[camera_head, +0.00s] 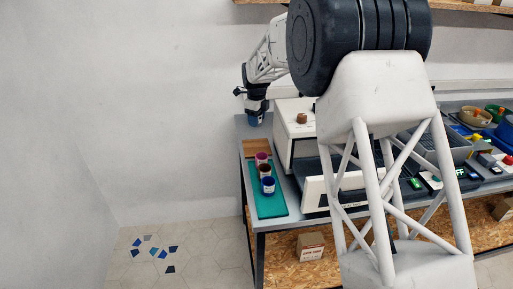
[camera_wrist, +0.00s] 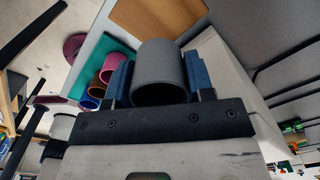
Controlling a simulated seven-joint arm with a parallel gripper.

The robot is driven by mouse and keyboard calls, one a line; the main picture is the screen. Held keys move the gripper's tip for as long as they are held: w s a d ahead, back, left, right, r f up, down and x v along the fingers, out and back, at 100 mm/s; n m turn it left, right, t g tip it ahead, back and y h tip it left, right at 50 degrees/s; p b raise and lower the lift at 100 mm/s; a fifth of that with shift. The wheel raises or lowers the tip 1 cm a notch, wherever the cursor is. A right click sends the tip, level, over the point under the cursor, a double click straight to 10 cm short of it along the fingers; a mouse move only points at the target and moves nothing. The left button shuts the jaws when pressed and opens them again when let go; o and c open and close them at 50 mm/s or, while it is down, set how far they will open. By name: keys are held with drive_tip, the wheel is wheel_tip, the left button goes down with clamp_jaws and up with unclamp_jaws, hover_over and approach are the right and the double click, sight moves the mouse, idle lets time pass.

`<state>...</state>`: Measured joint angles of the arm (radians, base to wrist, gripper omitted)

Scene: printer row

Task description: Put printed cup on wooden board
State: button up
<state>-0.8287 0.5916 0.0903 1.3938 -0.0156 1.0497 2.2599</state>
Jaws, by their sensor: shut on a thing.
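My gripper (camera_head: 256,113) hangs above the far left end of the bench in the head view. In the wrist view its two blue fingers (camera_wrist: 161,80) are shut on a grey cup (camera_wrist: 160,65), one on each side, with the cup's open mouth facing the camera. In the head view I cannot clearly tell the cup from the fingers. The wooden board (camera_head: 257,147) is a brown flat piece at the bench's left end, just below my gripper in the picture. It also shows bare in the wrist view (camera_wrist: 160,18), beyond the cup and apart from it.
A teal mat (camera_head: 267,206) adjoins the board and holds a pink cup (camera_head: 262,157), a brown cup (camera_head: 264,168) and a blue cup (camera_head: 268,185). A white printer (camera_head: 293,130) stands right of the board. My arm hides part of the bench.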

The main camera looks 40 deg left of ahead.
drive_tip(key=shift+f, duration=0.3)
hover_over(257, 146)
drive_tip(key=shift+s+f, duration=0.1)
drive_tip(key=shift+f, duration=3)
drive_tip(key=shift+f, duration=1.85)
drive_tip(key=shift+f, duration=0.1)
drive_tip(key=o, duration=1)
drive_tip(key=shift+c, duration=0.2)
